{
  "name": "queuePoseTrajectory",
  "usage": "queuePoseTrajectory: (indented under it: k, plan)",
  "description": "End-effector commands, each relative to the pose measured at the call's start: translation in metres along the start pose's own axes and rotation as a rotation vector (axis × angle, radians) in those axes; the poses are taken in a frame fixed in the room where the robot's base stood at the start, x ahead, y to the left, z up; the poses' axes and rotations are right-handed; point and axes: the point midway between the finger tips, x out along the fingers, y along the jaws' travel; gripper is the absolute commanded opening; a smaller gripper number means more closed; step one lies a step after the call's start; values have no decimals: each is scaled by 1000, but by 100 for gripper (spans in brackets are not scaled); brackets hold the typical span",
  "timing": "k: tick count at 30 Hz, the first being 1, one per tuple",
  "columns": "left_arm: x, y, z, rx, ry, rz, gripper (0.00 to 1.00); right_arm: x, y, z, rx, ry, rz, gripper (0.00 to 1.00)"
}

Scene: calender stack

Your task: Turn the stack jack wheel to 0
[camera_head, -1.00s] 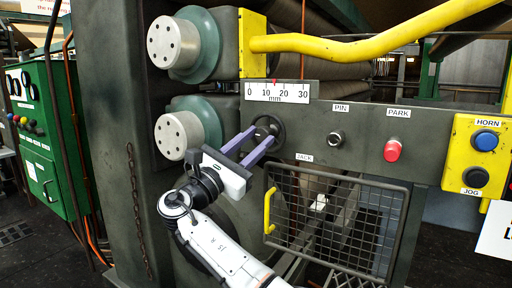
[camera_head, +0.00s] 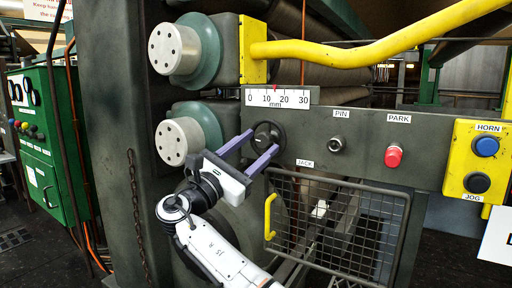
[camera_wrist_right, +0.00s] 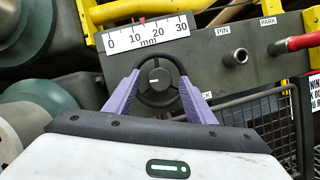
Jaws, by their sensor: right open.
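The jack wheel (camera_head: 267,134) is a small dark round handwheel on the grey panel, left of the JACK label (camera_head: 305,163). It also shows in the right wrist view (camera_wrist_right: 155,98), with a pale mark on its hub. My right gripper (camera_head: 263,141) is open, its two purple fingers pointing at the wheel. In the right wrist view the fingers (camera_wrist_right: 159,78) stand on either side of the wheel; I cannot tell if they touch it. The white scale (camera_head: 278,97) above runs 0 to 30 mm, and its red pointer (camera_wrist_right: 142,20) stands between 10 and 20. My left gripper is not in view.
Right of the wheel are the PIN knob (camera_head: 337,145), the red PARK knob (camera_head: 393,156) and the yellow HORN and JOG box (camera_head: 479,160). A mesh gate (camera_head: 335,220) with a yellow handle hangs below. Round roller ends (camera_head: 180,142) stand at left.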

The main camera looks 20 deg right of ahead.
Motion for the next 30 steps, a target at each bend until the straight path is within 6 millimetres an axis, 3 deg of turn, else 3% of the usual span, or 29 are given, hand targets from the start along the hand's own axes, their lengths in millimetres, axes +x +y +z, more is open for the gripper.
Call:
queuePoseTrajectory:
  k: [5,12,18,30]
  plan:
    - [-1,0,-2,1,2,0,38,-19,1,0,1,2,3,50]
    - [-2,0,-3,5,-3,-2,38,-67,1,0,0,4,3,50]
    - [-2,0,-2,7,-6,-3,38,-95,0,0,0,2,1,50]
    - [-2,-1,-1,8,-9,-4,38,-103,0,0,0,0,0,50]
